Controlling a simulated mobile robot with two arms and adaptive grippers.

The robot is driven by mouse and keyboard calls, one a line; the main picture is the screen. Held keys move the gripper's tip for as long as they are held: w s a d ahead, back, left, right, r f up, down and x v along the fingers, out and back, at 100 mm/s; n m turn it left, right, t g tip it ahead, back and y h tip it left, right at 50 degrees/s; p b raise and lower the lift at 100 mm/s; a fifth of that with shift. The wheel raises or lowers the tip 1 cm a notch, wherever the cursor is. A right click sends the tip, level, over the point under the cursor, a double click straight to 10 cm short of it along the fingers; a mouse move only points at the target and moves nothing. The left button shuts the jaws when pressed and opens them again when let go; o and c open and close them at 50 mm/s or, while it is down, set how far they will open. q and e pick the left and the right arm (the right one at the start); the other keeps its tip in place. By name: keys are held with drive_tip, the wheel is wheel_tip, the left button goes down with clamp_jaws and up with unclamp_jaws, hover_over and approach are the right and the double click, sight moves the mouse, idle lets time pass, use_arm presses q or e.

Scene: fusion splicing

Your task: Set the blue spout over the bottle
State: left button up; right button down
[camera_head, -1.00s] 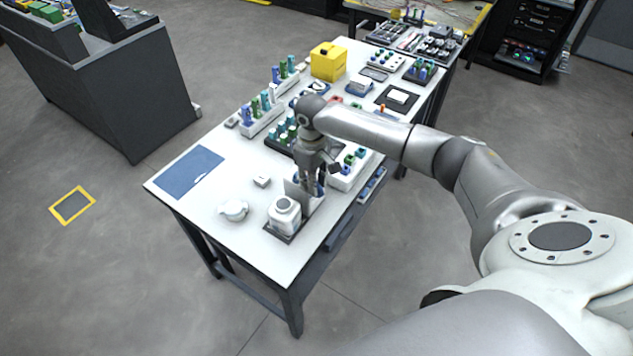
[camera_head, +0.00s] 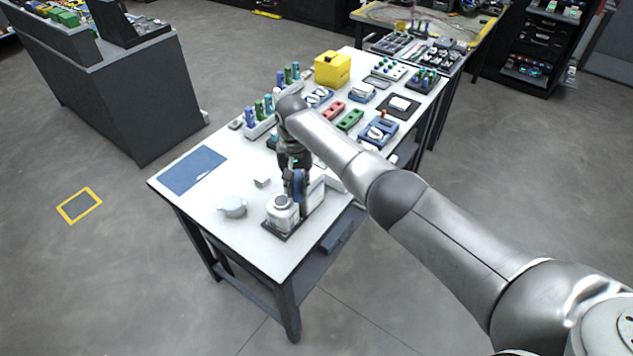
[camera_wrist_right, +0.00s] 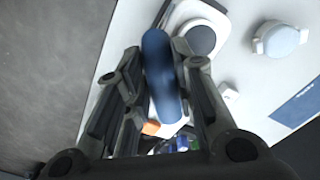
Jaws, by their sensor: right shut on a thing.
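The white bottle (camera_head: 282,212) stands upright on a dark tray (camera_head: 270,234) near the front of the white table. My right gripper (camera_head: 297,178) is shut on the blue spout (camera_head: 299,188), just behind and slightly above the bottle. In the right wrist view, the long blue spout (camera_wrist_right: 161,75) lies between the fingers of my right gripper (camera_wrist_right: 160,65). The bottle's round dark top (camera_wrist_right: 200,38) shows right beside the spout's end, and the spout does not cover it. Whether the two touch cannot be told. My left gripper is not in view.
A round white lidded item (camera_head: 233,206) and a small white block (camera_head: 262,182) are left of the bottle. A blue mat (camera_head: 193,170) lies at the table's left. Racks, blocks and a yellow box (camera_head: 332,68) fill the back.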

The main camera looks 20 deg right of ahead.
drive_tip(key=shift+w+a+r+m, duration=0.1)
drive_tip(key=shift+w+a+m, duration=0.2)
drive_tip(key=shift+a+m, duration=0.5)
drive_tip(key=m, duration=0.2)
drive_tip(key=shift+w+a+m, duration=0.3)
drive_tip(key=shift+a+m, duration=0.05)
drive_tip(key=shift+m, duration=0.05)
drive_tip(key=shift+w+a+m+b, duration=0.15)
drive_tip(key=shift+m+b, duration=0.05)
drive_tip(key=shift+m, duration=0.3)
drive_tip(key=shift+w+a+m+b, duration=0.1)
drive_tip(key=shift+a+m+b, duration=0.1)
drive_tip(key=shift+m, duration=0.3)
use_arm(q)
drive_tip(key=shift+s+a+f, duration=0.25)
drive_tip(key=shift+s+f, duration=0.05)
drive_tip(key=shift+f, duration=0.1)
use_arm(e)
drive_tip(key=shift+w+a+m, duration=0.1)
drive_tip(key=shift+w+m, duration=0.15)
drive_tip(key=shift+m, duration=0.45)
drive_tip(key=c, duration=1.3)
unclamp_jaws()
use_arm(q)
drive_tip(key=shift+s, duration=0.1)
use_arm(e)
drive_tip(key=shift+o, duration=0.5)
